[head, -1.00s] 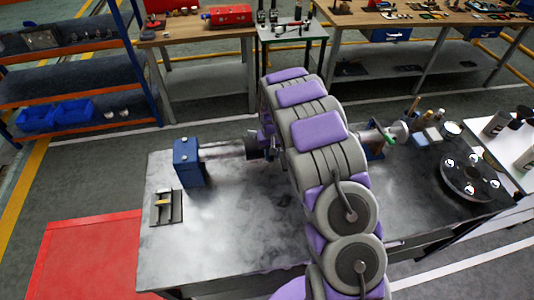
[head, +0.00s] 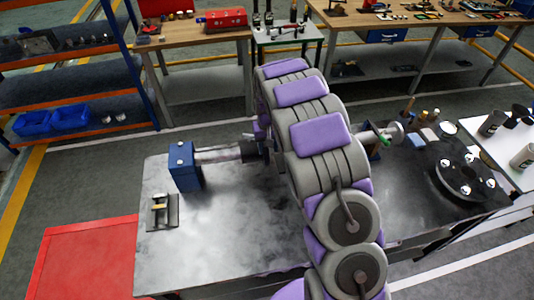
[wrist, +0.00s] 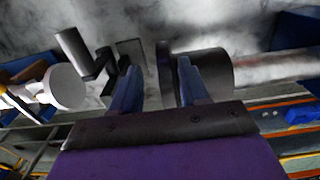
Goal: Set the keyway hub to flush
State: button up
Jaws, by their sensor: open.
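The keyway hub is most likely the dark round cylinder (head: 250,151) on the pale shaft (head: 218,154), to the right of the blue support block (head: 186,165) in the head view. In the wrist view the hub (wrist: 212,72) is large and close, and its left end face shows. My gripper (wrist: 158,64) is open, with two blue fingers. The right finger overlaps the hub in the picture, and the left finger stands off its left end. I cannot tell whether either finger touches it. In the head view my arm hides the fingers and the shaft's middle.
A white disc (wrist: 66,86) and dark brackets (wrist: 102,65) lie left of my fingers in the wrist view. A small fixture (head: 162,211) sits on the grey table (head: 215,240). A black flange (head: 465,176) and small bottles stand at the right. The table's front left is clear.

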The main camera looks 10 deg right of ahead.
notch_tip(320, 180, up, 12)
jog(key=shift+p, duration=0.3)
dwell(0.4)
jog(key=s+d+r+b, duration=0.1)
jog(key=s+r, duration=0.2)
jog(key=s, duration=0.7)
jog(key=s+r+b, duration=0.2)
jog(key=s+r, duration=0.1)
jog(key=s, duration=0.8)
jog(key=s+f+g+b, duration=0.1)
jog(key=s+f, duration=0.1)
jog(key=s, duration=0.9)
jog(key=s+f+b, duration=0.1)
jog(key=s, duration=1.1)
jog(key=shift+s+a+f+g, duration=0.2)
jog(key=shift+a+f+g, duration=0.15)
jog(key=shift+a+g, duration=0.05)
